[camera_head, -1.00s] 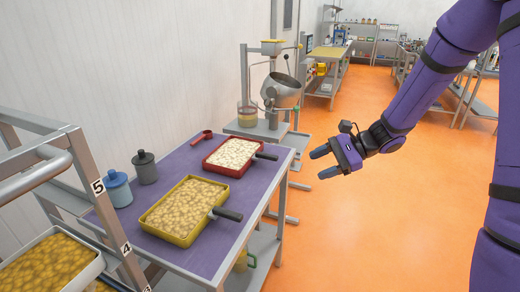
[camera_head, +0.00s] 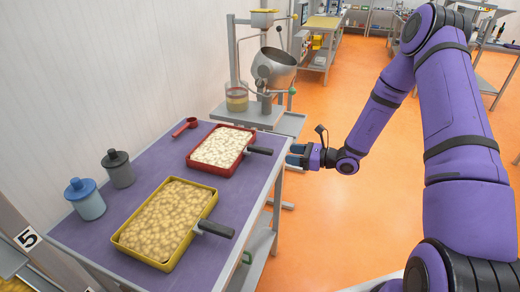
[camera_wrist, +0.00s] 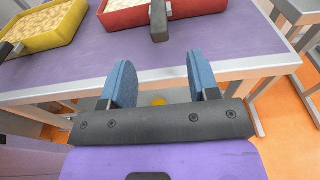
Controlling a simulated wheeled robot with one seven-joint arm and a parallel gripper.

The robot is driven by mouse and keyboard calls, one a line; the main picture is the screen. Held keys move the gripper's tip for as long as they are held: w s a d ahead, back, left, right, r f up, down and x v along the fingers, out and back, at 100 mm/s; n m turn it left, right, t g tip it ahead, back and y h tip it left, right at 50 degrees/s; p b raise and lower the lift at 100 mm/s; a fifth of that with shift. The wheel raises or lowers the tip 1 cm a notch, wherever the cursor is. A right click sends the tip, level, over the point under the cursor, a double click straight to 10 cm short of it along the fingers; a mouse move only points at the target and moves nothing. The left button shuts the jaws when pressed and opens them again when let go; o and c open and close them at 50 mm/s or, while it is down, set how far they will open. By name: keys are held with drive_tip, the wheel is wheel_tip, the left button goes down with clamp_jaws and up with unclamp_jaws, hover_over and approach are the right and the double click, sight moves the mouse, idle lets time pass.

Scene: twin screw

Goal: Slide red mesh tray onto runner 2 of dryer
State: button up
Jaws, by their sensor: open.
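The red tray (camera_head: 222,166), filled with pale pieces, lies on the purple-topped table (camera_head: 90,240). Of the dryer rack (camera_head: 28,238), only a corner with the label 5 shows at lower left; runner 2 is not in view.
A yellow tray (camera_head: 165,215) with a dark handle lies nearer on the table. A metal machine (camera_head: 265,85) stands behind the table.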

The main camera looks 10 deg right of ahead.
sight(261, 148)
drive_tip(key=x, duration=1.2)
drive_tip(key=c, duration=0.7)
drive_tip(key=shift+r, duration=0.1)
clamp_jaws()
drive_tip(key=shift+r, duration=0.6)
idle(0.3)
drive_tip(key=f+v, duration=0.3)
drive_tip(key=v, duration=2.2)
drive_tip(key=shift+s+d, duration=0.2)
drive_tip(key=shift+d, duration=0.1)
drive_tip(key=shift+f, duration=0.1)
idle(0.3)
